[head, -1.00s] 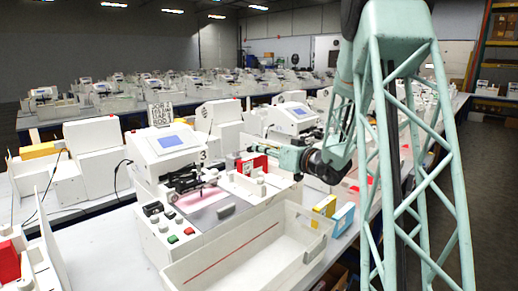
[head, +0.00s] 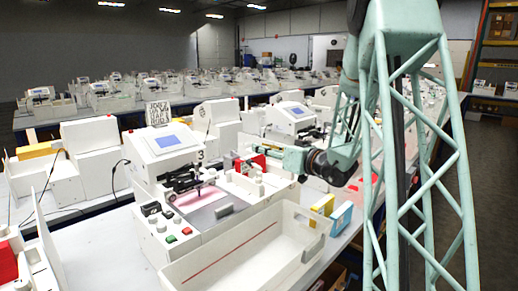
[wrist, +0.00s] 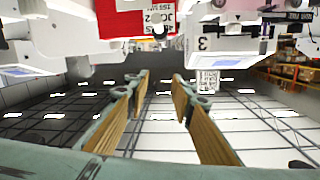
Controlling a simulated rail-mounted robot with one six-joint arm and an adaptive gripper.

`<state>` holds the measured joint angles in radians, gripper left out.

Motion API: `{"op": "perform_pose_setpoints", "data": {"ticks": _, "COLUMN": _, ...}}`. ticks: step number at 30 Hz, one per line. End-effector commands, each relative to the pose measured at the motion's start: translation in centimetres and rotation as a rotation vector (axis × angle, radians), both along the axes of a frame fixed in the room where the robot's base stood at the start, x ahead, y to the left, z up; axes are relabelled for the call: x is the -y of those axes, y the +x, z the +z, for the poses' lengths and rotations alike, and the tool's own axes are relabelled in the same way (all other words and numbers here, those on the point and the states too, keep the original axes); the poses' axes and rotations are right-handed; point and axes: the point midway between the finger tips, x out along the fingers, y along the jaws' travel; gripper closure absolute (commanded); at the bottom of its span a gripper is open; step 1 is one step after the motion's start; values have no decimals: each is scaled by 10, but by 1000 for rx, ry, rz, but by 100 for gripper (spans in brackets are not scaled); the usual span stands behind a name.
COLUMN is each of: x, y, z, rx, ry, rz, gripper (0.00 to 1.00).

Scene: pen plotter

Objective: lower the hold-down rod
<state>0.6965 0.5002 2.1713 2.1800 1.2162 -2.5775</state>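The pen plotter marked 3 (head: 168,150) is a white machine with a blue screen, a dark pen carriage (head: 186,180) and a grey bed lit pink. A dark bar in the wrist view (wrist: 287,17) may be part of it. I cannot clearly tell which part is the hold-down rod. My gripper (head: 240,161) is beside the plotter's right side, pointing left. In the wrist view my gripper (wrist: 160,84) has wood-coloured finger pads standing apart, with nothing between them. No contact with the plotter shows.
A red box (head: 255,162) stands behind my gripper; a red labelled box also shows in the wrist view (wrist: 120,20). A white open tray (head: 245,250) is in front, with yellow (head: 323,205) and blue (head: 342,217) boxes beside it. Buttons (head: 172,239) sit on the plotter's front.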

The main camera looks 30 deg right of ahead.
Motion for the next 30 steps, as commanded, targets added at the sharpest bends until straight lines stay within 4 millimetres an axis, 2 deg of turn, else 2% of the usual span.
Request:
{"op": "perform_pose_setpoints", "data": {"ticks": 18, "x": 15, "y": -75, "z": 6, "rx": 0, "ry": 0, "rz": -1, "gripper": 78}}
{"op": "perform_pose_setpoints", "data": {"ticks": 24, "x": 16, "y": -88, "z": 6, "rx": 0, "ry": 0, "rz": 0, "gripper": 78}}
{"op": "perform_pose_setpoints", "data": {"ticks": 30, "x": 17, "y": -92, "z": 6, "rx": 0, "ry": 0, "rz": 1, "gripper": 78}}
